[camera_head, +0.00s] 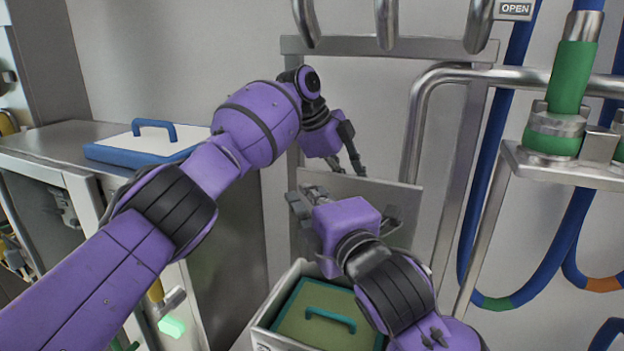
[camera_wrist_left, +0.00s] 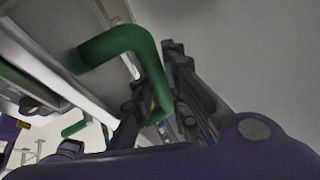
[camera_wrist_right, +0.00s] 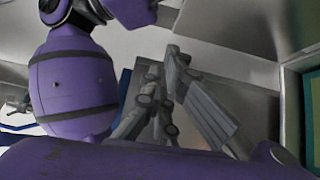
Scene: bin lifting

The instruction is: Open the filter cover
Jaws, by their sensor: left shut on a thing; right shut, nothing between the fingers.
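The filter cover (camera_head: 405,200) is a flat grey metal plate, standing raised and tilted behind the open box (camera_head: 265,335) in the head view. The green filter (camera_head: 300,335) with its teal handle (camera_head: 330,319) shows inside the box. My left gripper (camera_head: 355,165) is at the cover's top edge. In the left wrist view my left gripper (camera_wrist_left: 157,80) is shut on a green bent handle (camera_wrist_left: 115,43) on a metal panel; the head view hides this handle. My right gripper (camera_head: 302,195) is shut and empty in front of the cover's left part. It also shows in the right wrist view (camera_wrist_right: 164,68).
A white and blue lid (camera_head: 110,150) with a blue handle lies on the metal cabinet at left. Metal pipes (camera_head: 415,110) and blue hoses (camera_head: 480,180) stand at right. Both my arms crowd the space above the box.

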